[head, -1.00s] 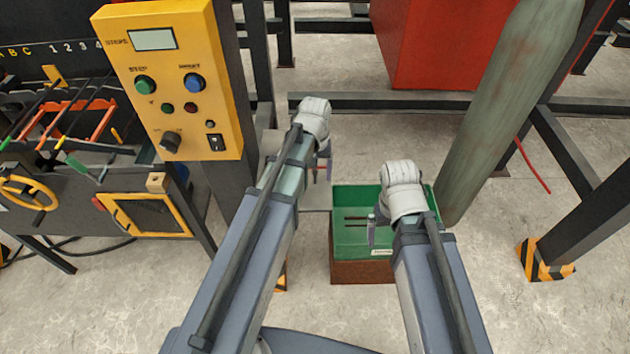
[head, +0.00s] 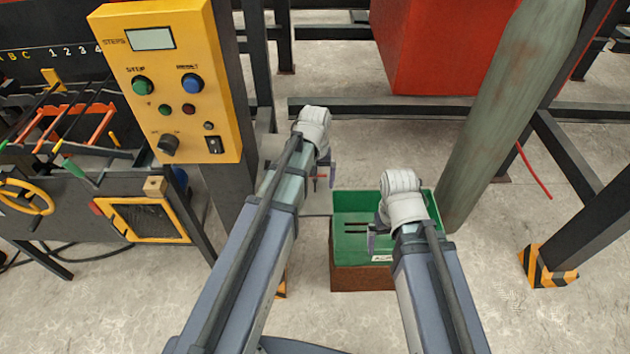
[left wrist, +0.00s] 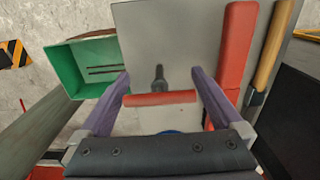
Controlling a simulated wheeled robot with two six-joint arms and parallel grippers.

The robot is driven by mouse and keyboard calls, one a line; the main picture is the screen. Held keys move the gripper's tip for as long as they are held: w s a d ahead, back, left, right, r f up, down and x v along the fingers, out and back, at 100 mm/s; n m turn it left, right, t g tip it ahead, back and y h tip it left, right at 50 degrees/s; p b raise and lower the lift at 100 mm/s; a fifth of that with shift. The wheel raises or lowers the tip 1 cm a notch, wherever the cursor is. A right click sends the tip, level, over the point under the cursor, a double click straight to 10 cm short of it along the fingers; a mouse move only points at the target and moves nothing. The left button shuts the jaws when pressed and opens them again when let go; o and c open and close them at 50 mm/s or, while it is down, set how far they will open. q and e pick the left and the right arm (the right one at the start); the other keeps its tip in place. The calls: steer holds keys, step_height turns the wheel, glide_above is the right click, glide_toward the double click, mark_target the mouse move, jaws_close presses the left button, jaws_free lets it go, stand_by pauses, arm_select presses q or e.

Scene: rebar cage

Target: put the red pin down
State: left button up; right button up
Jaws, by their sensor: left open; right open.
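The red pin (left wrist: 160,99) lies crosswise between the fingers of my left gripper (left wrist: 160,75) in the left wrist view, in front of a grey plate (left wrist: 185,40). The fingers stand wide apart, with small gaps at the pin's ends. A dark stem (left wrist: 158,76) shows just beyond the pin; I cannot tell whether it belongs to it. In the head view, the left gripper (head: 322,178) and a bit of red pin (head: 319,177) are small beside the plate, partly behind my arm. My right gripper (head: 374,238) is open and empty over the green bin (head: 345,203).
The bin holds dark rods (head: 356,226). A yellow control panel (head: 170,80) stands left, and a greenish column (head: 500,120) leans at right.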

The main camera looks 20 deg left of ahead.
arm_select(q)
step_height(320, 180, up, 12)
steer(key=p, duration=1.2)
steer(key=shift+r, duration=0.15)
